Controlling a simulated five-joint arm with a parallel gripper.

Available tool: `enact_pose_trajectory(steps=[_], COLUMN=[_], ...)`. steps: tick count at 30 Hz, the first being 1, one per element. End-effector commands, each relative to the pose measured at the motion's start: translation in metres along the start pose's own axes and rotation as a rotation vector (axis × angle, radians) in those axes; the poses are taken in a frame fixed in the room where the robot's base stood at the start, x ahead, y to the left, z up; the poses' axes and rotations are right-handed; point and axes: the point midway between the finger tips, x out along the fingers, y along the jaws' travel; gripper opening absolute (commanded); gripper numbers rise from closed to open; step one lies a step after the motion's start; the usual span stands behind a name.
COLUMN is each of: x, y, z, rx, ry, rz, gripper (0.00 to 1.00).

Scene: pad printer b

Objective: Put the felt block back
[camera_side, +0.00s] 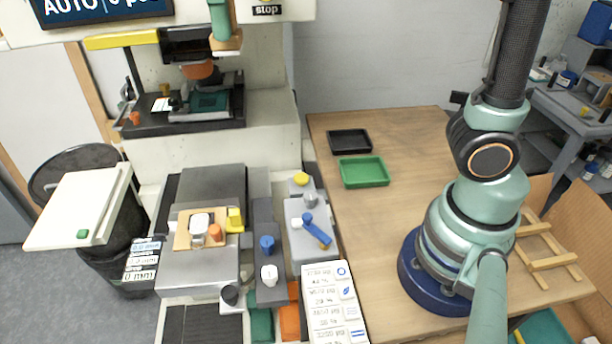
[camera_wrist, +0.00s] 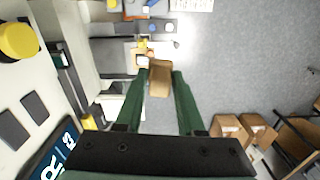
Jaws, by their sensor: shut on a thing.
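The felt block (camera_wrist: 159,80) is tan and blocky. In the wrist view it sits between the tips of my gripper's two green fingers (camera_wrist: 162,73), which are shut on it. In the side view my gripper (camera_side: 222,28) reaches down from the top edge, in front of the printer head. The felt block (camera_side: 230,42) shows at its fingertips, held in the air. Most of my gripper is cut off by the top of that view. I cannot tell which spot is the block's own place.
Below are the printer's dark bed (camera_side: 205,104), a wooden plate (camera_side: 182,243) with small parts, and knobs. A black tray (camera_side: 350,134) and a green tray (camera_side: 364,185) lie on the wooden table (camera_side: 410,140). A yellow bar (camera_side: 120,41) juts out left. The table's middle is clear.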

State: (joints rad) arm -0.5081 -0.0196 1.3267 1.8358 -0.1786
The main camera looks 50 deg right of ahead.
Motion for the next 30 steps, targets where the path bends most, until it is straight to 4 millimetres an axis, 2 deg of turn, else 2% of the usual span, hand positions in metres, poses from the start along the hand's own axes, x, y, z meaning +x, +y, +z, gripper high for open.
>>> enact_pose_trajectory(steps=[1, 6, 12, 17, 23, 30], x=[-0.003, -0.01, -0.018, -0.02, -0.016, -0.005], y=[0.02, 0.071, 0.115, 0.142, 0.189, 0.256], z=[0.012, 0.055, 0.112, 0.15, 0.186, 0.245], rx=[0.017, 0.026, 0.042, 0.106, 0.374, 0.838], ry=[0.003, 0.003, 0.003, 0.001, -0.001, -0.001], rz=[0.001, 0.001, 0.002, 0.0, -0.003, -0.003], gripper=[0.0, 0.0, 0.0, 0.0, 0.0, 0.0])
